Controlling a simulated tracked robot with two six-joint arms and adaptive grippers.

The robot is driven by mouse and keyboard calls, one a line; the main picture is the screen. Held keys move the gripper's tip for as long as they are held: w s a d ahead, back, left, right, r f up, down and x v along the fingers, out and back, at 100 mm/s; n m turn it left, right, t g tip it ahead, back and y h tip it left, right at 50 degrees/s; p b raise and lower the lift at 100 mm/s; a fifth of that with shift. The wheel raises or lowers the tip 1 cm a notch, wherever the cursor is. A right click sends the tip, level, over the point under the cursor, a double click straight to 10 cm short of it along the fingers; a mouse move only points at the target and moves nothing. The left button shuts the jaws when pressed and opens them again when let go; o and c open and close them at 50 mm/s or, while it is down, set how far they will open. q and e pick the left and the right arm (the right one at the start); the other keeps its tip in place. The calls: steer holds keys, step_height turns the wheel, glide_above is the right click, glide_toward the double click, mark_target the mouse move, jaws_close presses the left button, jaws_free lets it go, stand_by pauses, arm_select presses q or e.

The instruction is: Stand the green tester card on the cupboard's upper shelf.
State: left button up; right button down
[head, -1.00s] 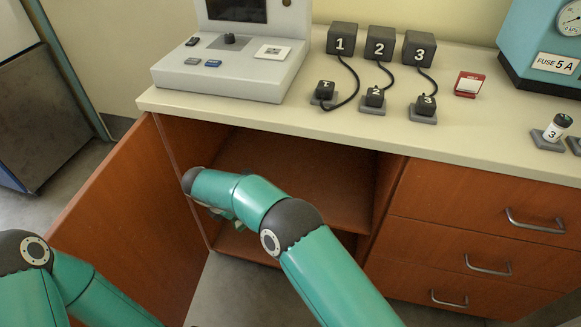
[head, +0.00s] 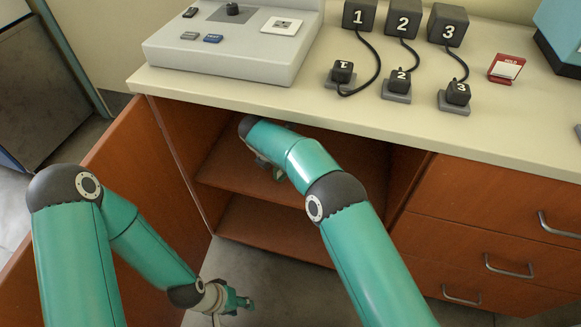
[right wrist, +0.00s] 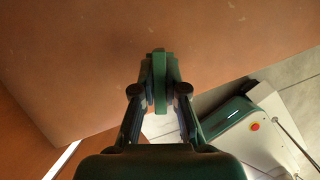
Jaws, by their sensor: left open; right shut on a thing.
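The green tester card (right wrist: 159,78) shows edge-on in the right wrist view, upright between the fingertips of my right gripper (right wrist: 160,92), which is shut on it. In the head view my right arm reaches into the open cupboard, and its gripper (head: 266,163) is mostly hidden by the arm, over the upper shelf (head: 226,165). I cannot tell whether the card touches the shelf. My left gripper (head: 232,298) is open and empty, low in front of the cupboard, above the floor.
The cupboard door (head: 125,190) stands open at the left. The counter (head: 330,112) above carries a grey device (head: 230,50), several numbered plugs and blocks, and a red-framed card (head: 506,68). Drawers (head: 500,230) are at the right. The shelf's visible left part is bare.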

mark_target(281, 172)
step_height(281, 172, down, 3)
steer(key=shift+r+b, duration=0.1)
steer(key=shift+b, duration=1.1)
steer(key=shift+w+f, duration=0.15)
steer(key=shift+f, duration=0.3)
steer(key=shift+d+r, duration=0.15)
steer(key=shift+d, duration=0.3)
steer(key=c, duration=1.2)
jaws_free()
